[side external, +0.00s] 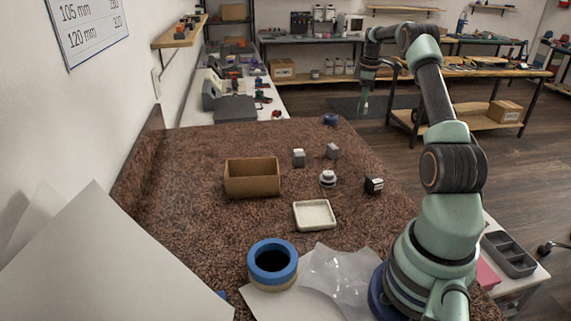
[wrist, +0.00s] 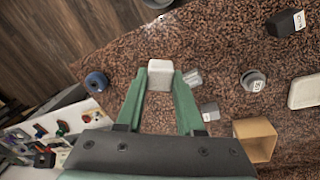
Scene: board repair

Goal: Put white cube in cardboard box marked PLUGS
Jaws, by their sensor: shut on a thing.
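My gripper (wrist: 160,72) is shut on a white cube (wrist: 160,66), held at the fingertips in the wrist view. In the side external view my gripper (side external: 364,104) is raised beyond the far right edge of the brown speckled counter; the cube cannot be made out there. An open cardboard box (side external: 252,190) stands on the counter, to the left of and nearer than my gripper. The box also shows at the lower right of the wrist view (wrist: 257,148). No marking on it can be read.
On the counter are two small grey blocks (side external: 299,157) (side external: 332,151), a round grey-white part (side external: 327,179), a black labelled block (side external: 374,184), a white tray (side external: 315,229) and a blue ring (side external: 330,119). A blue-topped roll (side external: 272,274) and clear plastic (side external: 335,275) lie in front.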

